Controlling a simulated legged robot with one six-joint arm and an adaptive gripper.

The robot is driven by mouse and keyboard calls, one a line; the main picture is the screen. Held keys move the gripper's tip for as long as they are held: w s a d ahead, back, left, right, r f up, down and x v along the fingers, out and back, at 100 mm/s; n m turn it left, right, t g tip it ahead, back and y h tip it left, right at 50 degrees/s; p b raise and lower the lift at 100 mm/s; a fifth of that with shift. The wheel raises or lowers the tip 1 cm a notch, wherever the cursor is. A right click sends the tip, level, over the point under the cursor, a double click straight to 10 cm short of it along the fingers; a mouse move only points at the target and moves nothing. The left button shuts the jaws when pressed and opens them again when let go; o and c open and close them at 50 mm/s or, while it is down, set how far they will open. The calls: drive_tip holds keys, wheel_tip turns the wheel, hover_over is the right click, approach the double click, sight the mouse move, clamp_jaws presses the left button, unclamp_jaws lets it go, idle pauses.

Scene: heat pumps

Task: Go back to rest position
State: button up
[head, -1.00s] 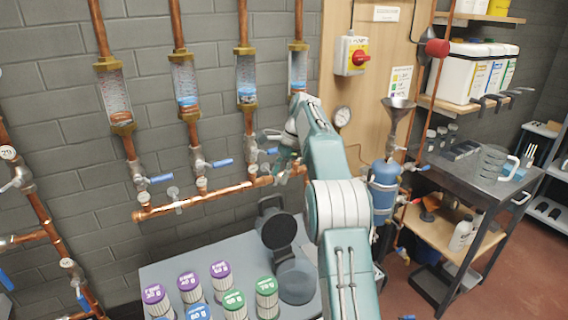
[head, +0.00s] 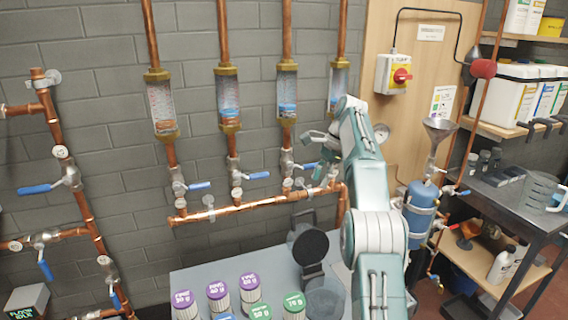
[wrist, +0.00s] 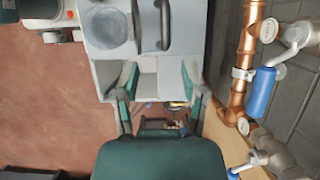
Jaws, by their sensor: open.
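My gripper (head: 322,150) is in front of the copper pipework in the head view, near the blue-handled valves below the glass flow tubes. The arm partly hides it there. In the wrist view its two green fingers (wrist: 158,92) are spread apart with nothing between them. Beyond the fingers lie the grey bench top and the floor.
A copper manifold pipe (head: 262,204) with blue-lever valves runs along the block wall. The grey bench (head: 200,276) holds several purple- and green-capped filters. A blue cylinder (head: 420,212) and a dark metal cart (head: 500,196) stand to the right. Brown floor shows in the wrist view (wrist: 45,110).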

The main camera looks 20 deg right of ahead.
drive_tip(key=s+a+r+n+t+h, duration=0.3)
drive_tip(key=s+a+r+n, duration=0.55)
drive_tip(key=s+a, duration=0.5)
drive_tip(key=s+a+f+n+t, duration=0.1)
drive_tip(key=s+f+n, duration=0.3)
drive_tip(key=s, duration=0.7)
drive_tip(key=s+a+f+n+t+h, duration=0.1)
drive_tip(key=s+a+f+n, duration=0.3)
drive_tip(key=s+f, duration=0.3)
drive_tip(key=s+n, duration=0.1)
drive_tip(key=s, duration=0.4)
drive_tip(key=shift+s+f+t+h, duration=0.2)
drive_tip(key=shift+f+t+h, duration=0.1)
drive_tip(key=shift+t, duration=0.1)
